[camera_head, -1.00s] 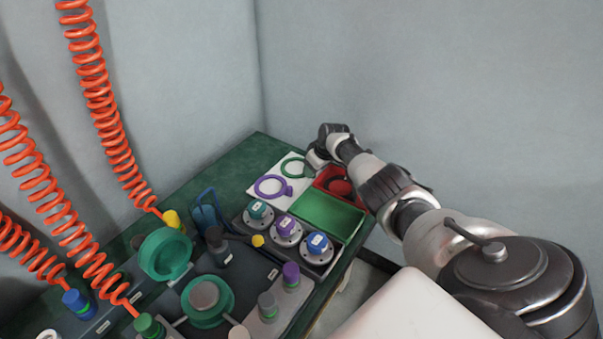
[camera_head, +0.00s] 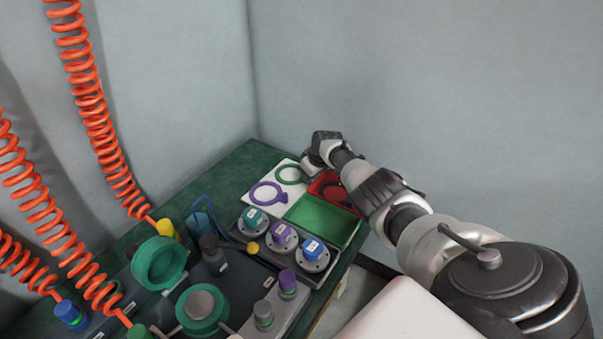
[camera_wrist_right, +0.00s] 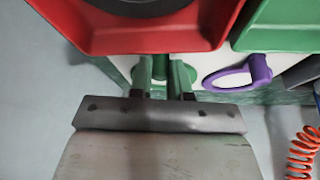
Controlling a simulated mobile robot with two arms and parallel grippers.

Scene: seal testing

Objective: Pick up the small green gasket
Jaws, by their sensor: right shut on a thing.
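The green gasket (camera_head: 279,179), a thin ring, is on the white tray (camera_head: 250,208) at its far end. My right gripper (camera_wrist_right: 165,75) is at the gasket's edge. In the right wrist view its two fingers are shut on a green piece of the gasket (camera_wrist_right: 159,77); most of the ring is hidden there. In the head view the gripper (camera_head: 308,167) is partly hidden by its own wrist. My left gripper is not in view.
A purple ring (camera_head: 253,199) lies beside the green gasket; it also shows in the right wrist view (camera_wrist_right: 258,69). A red bin (camera_head: 318,192) and a green bin (camera_head: 322,220) are close by. Capped fittings (camera_head: 283,239) stand nearer. Walls rise behind.

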